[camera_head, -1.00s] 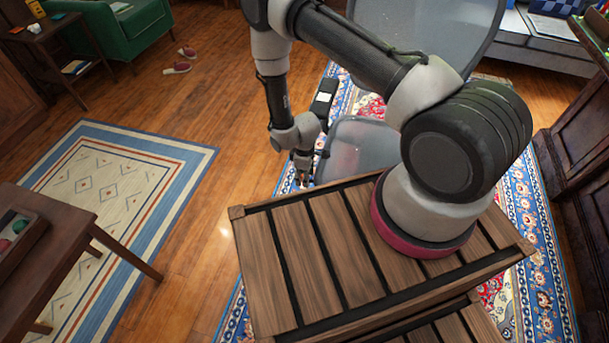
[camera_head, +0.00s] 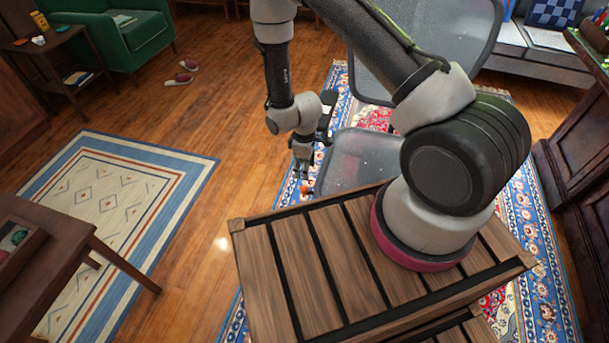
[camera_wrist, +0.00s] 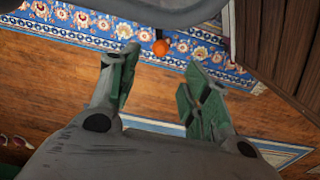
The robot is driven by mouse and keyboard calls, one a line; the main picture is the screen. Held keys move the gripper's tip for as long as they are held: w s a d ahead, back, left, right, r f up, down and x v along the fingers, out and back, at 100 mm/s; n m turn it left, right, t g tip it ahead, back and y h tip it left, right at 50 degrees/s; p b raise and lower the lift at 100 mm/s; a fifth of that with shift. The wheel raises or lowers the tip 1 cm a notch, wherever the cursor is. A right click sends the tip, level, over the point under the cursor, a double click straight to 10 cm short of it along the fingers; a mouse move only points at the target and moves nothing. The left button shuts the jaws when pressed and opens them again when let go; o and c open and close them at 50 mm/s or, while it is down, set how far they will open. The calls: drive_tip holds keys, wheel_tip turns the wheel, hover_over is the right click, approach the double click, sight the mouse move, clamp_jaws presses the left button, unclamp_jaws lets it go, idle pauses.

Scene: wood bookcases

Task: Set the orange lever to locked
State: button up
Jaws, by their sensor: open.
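A small orange lever knob (camera_head: 306,188) shows beside the grey mesh chair's seat, low near the patterned rug. In the wrist view the orange knob (camera_wrist: 160,47) sits beyond my fingertips, between their lines, just by the dark edge of the seat. My gripper (camera_head: 302,172) hangs from the arm above and close to the knob. In the wrist view my gripper (camera_wrist: 160,75) has its two green-padded fingers spread apart with nothing between them. Whether a finger touches the knob cannot be told. The lever's stem is mostly hidden.
The grey mesh chair (camera_head: 357,160) stands on the blue patterned rug (camera_head: 540,260). My wood-slat base fills the front. A dark side table (camera_head: 60,245) is at left, a green armchair (camera_head: 115,35) at back left, and dark cabinets (camera_head: 575,170) at right.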

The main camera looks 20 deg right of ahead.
drive_tip(key=shift+r, duration=0.3)
drive_tip(key=shift+c, duration=0.2)
